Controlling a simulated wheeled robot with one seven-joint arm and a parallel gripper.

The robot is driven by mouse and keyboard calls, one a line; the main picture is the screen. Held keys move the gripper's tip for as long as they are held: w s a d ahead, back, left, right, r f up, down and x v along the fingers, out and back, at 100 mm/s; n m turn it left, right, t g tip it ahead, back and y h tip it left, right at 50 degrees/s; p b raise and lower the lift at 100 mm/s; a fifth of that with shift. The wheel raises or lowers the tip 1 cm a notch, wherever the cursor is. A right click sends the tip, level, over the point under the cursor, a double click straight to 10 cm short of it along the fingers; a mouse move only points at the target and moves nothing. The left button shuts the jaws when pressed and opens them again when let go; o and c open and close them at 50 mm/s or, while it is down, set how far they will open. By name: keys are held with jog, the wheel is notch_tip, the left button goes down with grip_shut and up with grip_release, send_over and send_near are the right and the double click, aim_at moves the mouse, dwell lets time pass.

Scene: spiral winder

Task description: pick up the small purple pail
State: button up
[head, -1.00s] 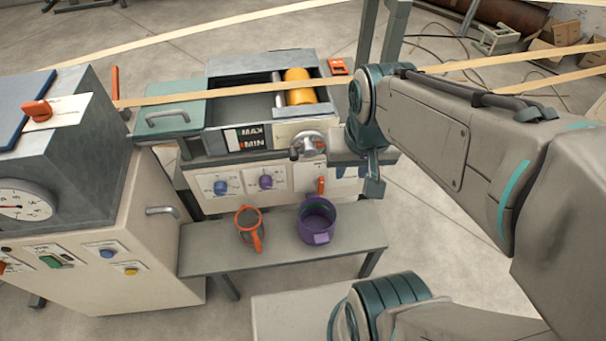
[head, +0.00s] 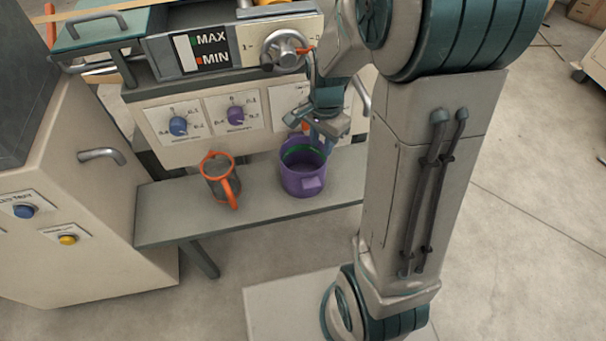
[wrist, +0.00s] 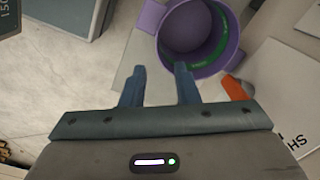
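The small purple pail (head: 302,170) stands upright on the grey bench, with a green band inside and a square purple lug on its front. In the head view my gripper (head: 318,136) is above the pail's far right rim, pointing down. In the wrist view the pail (wrist: 188,62) lies just beyond the fingertips. My gripper (wrist: 160,70) is open there, its two blue fingers apart with nothing between them. The right fingertip overlaps the pail's near rim in the picture; I cannot tell whether it touches.
A grey mug with an orange rim and handle (head: 221,180) stands left of the pail on the grey bench (head: 160,221). The machine panel with knobs (head: 205,118) rises close behind. An orange lever (wrist: 235,88) shows beside the pail in the wrist view.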

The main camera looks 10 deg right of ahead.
jog(key=b, duration=0.3)
send_near(320, 175)
notch_tip(320, 175, down, 5)
jog(key=shift+w+a+f, duration=0.15)
jog(key=shift+f, duration=0.05)
jog(key=f+b, duration=0.3)
jog(key=f, duration=0.2)
jog(key=shift+d+f, duration=0.1)
jog(key=shift+d, duration=0.1)
grip_shut()
